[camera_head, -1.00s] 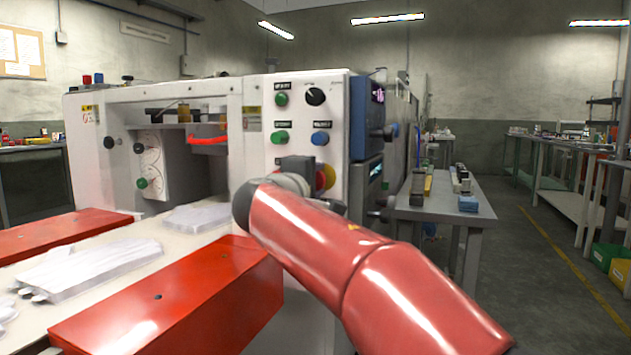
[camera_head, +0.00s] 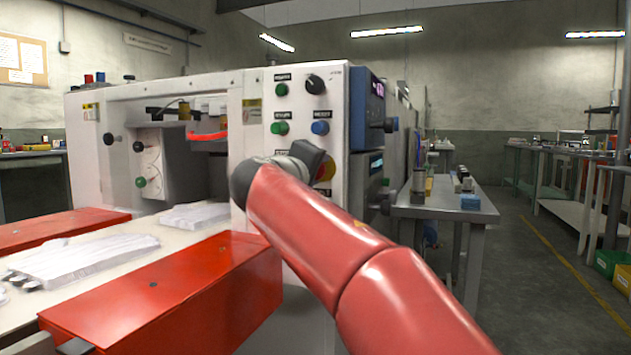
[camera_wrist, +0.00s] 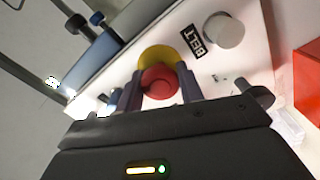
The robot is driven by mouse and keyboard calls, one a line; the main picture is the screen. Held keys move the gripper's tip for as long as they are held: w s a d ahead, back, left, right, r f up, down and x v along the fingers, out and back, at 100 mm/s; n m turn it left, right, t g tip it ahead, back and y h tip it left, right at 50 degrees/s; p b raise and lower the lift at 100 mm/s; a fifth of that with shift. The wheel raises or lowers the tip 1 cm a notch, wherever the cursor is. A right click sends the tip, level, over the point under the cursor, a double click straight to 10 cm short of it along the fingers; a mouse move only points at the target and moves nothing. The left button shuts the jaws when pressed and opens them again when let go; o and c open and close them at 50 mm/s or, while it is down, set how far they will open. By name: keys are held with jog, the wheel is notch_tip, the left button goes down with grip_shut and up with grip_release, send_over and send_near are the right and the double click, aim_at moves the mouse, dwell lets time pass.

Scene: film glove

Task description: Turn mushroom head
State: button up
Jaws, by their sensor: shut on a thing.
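The mushroom head (camera_wrist: 159,83) is a red round button on a yellow round plate (camera_wrist: 158,57), on the white front panel of the machine. In the wrist view my gripper (camera_wrist: 158,88) has one finger on each side of the red head and is shut on it. In the head view my gripper (camera_head: 306,158) is at the panel, tilted. It hides most of the button, and only a strip of yellow and red (camera_head: 326,171) shows at its right.
Green knobs (camera_head: 281,90), a black knob (camera_head: 315,84) and a blue knob (camera_head: 320,127) sit above on the panel. A grey knob (camera_wrist: 223,32) beside a BELT label is near the button. A red box (camera_head: 170,290) stands low at the left.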

jog(key=shift+f+m+b, duration=0.1)
jog(key=shift+m+b, duration=0.25)
jog(key=shift+m, duration=0.15)
jog(key=o, duration=0.9)
jog(key=shift+w, duration=0.1)
jog(key=shift+c, duration=0.2)
jog(key=v, duration=0.7)
jog(key=shift+s+b, duration=0.4)
jog(key=shift+b, duration=0.05)
jog(key=shift+a, duration=0.1)
